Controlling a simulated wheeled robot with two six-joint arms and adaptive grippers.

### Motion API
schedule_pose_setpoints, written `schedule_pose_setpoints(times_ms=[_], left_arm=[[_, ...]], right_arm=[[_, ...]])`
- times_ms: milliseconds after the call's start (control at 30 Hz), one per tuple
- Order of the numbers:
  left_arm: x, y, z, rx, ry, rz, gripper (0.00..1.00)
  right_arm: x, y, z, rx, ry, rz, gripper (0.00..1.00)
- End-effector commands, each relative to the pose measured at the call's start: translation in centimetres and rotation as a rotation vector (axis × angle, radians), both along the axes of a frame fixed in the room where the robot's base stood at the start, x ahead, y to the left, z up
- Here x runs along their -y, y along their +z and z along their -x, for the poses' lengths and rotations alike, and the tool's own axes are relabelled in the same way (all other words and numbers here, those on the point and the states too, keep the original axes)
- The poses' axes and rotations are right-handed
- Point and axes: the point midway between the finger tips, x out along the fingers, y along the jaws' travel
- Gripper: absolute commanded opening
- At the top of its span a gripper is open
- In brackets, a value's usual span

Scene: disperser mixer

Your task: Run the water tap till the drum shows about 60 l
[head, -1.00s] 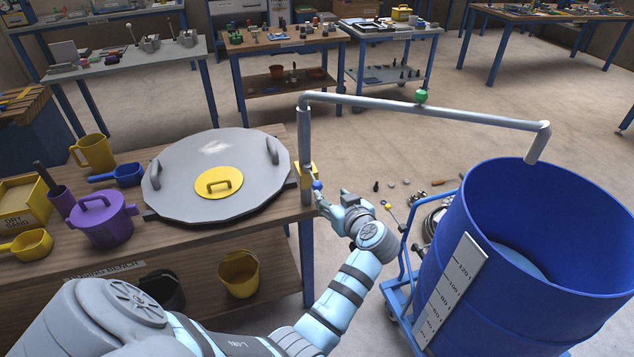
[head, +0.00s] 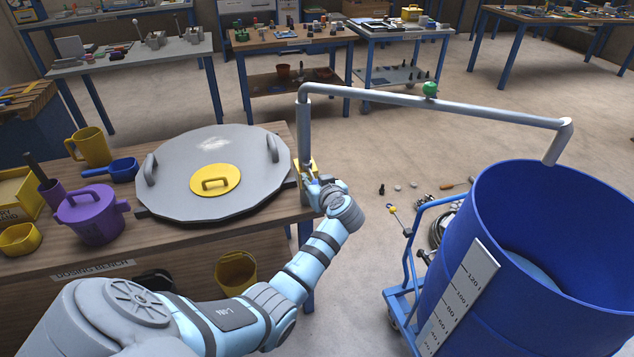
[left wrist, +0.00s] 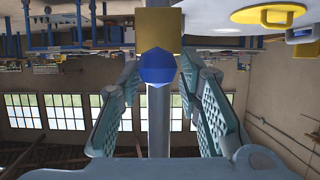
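The blue drum (head: 522,318) stands at the right, with a pale bluish surface (head: 535,268) low inside it. Its white scale (head: 459,298) is marked in litres, but I cannot read a level off it. The grey tap pipe (head: 430,101) runs from the bench to a spout over the drum, and I see no stream. The blue tap knob (left wrist: 157,68) sits before a yellow block (left wrist: 158,30). My left gripper (head: 314,186) is at the tap, and its fingers (left wrist: 158,110) are open on both sides of the knob. My right gripper is not in view.
The dosing bench (head: 200,241) carries a large grey lid (head: 236,146), a purple pot (head: 92,215) and several yellow and blue scoops. A blue trolley (head: 409,268) stands by the drum. Small loose items lie on the floor between bench and drum.

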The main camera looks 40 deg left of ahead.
Motion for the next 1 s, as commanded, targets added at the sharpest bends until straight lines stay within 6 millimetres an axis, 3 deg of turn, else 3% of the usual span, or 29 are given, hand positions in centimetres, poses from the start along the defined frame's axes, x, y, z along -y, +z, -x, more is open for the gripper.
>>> schedule_pose_setpoints(times_ms=[33, 167, 567, 1000], left_arm=[[0.0, 0.0, 0.0, 0.000, -0.001, 0.000, 0.19], [0.1, 0.0, -0.1, -0.001, -0.002, 0.001, 0.00], [0.1, 0.0, 0.1, -0.001, -0.028, 0.001, 0.00], [-1.8, 0.3, 1.9, -0.006, -0.276, -0.001, 0.00]], right_arm=[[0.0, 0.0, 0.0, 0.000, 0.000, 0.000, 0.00], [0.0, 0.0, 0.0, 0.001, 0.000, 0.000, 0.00], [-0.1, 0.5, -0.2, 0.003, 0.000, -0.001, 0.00], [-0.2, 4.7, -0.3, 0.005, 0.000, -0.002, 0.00]])
